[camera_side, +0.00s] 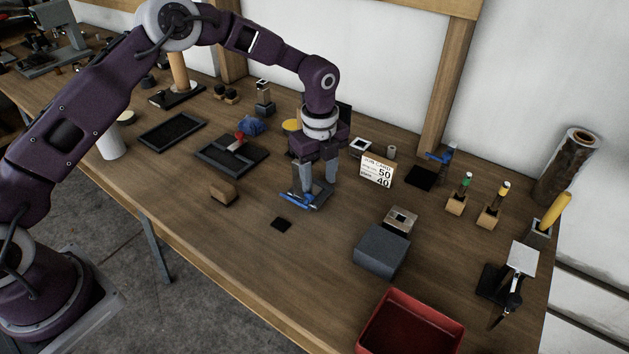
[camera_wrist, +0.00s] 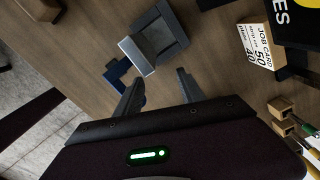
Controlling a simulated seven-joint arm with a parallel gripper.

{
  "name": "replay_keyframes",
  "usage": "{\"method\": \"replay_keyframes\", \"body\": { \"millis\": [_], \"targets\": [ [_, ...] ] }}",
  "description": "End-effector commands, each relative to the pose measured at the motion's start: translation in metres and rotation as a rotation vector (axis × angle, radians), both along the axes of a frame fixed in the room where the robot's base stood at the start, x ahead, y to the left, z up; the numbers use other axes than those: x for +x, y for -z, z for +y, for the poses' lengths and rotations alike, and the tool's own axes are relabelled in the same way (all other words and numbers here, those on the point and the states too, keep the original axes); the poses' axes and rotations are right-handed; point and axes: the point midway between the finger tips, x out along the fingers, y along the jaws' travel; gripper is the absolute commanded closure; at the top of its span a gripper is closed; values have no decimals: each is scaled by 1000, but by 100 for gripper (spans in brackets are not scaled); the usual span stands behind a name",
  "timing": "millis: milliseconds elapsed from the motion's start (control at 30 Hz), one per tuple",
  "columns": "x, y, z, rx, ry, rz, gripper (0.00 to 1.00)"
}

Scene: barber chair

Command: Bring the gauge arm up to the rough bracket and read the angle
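My gripper (camera_side: 314,190) points down near the middle of the bench, its two grey fingers apart. A low grey-and-blue fixture (camera_side: 297,201) is directly below and beside the fingertips. In the wrist view, the open fingers (camera_wrist: 158,76) show with a grey frame-like piece (camera_wrist: 172,38) and a pale plate (camera_wrist: 137,56) just beyond them. A blue bar (camera_wrist: 117,78) is beside the left finger. Whether a finger touches it, I cannot tell. Which part is the gauge arm and which the rough bracket is unclear, and no angle scale is legible.
A job card (camera_side: 378,170) reading 50 and 40 stands to the right. A dark grey block (camera_side: 381,252), a red bin (camera_side: 408,325) and a black stand with a white plate (camera_side: 522,258) lie further right. Black trays (camera_side: 172,131) are at left. The front middle is mostly clear.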

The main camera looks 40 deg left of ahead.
Motion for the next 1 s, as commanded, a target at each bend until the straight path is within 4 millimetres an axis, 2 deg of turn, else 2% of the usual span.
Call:
{"method": "replay_keyframes", "body": {
  "millis": [333,1000],
  "targets": [
    [1,-2,-2,-2,3,1,57],
    [46,-44,-4,-2,3,3,57]
  ]
}}
